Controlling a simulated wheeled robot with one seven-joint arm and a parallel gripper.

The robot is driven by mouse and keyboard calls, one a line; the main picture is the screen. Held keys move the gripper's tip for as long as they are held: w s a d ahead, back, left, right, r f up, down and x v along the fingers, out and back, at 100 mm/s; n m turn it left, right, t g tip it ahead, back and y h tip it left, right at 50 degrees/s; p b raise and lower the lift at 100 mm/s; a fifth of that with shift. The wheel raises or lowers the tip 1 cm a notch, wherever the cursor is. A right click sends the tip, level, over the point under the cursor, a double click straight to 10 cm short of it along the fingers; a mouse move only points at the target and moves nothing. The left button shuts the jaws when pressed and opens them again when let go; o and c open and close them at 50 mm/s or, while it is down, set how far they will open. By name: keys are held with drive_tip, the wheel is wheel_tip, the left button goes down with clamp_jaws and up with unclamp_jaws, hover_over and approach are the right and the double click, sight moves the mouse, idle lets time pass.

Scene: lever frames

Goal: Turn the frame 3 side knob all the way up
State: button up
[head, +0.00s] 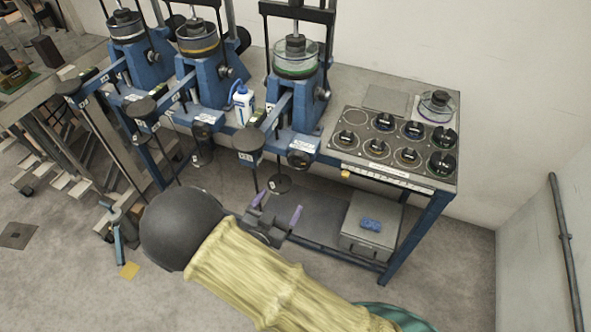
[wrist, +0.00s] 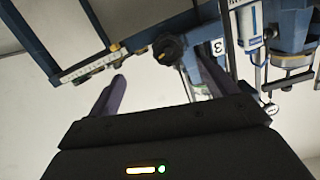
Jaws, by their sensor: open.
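Frame 3 is the rightmost blue lever frame (head: 293,100), with a glass dish on top. A small dark knob (head: 323,95) sits on its right side; its setting is too small to read. A larger black knob (head: 300,159) is at the front end of its base, and a black knob also shows in the wrist view (wrist: 168,48), left of a plate marked 3 (wrist: 217,46). My gripper (head: 277,206) is open and empty, in front of and below the bench edge. Its two purple fingers also show in the wrist view (wrist: 158,88), apart from the knob.
Two more blue frames (head: 197,75) stand to the left. A black lever pad (head: 248,139) juts out in front of frame 3. A white bottle (head: 243,105) stands between frames. A panel of several dials (head: 392,139) is at the right. A grey box (head: 371,228) sits on the lower shelf.

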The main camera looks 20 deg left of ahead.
sight(298, 164)
drive_tip(key=s+t, duration=0.1)
drive_tip(key=s+a+t, duration=0.1)
drive_tip(key=s, duration=0.1)
drive_tip(key=shift+s+f, duration=0.1)
drive_tip(key=shift+s, duration=0.15)
drive_tip(key=shift+w, duration=0.1)
drive_tip(key=w+p, duration=0.1)
drive_tip(key=w, duration=0.4)
drive_tip(key=w+d+p, duration=0.1)
drive_tip(key=w, duration=0.5)
drive_tip(key=w+p, duration=0.1)
drive_tip(key=w, duration=0.5)
drive_tip(key=shift+w+d, duration=0.1)
drive_tip(key=shift+d, duration=0.1)
drive_tip(key=shift+c, duration=0.5)
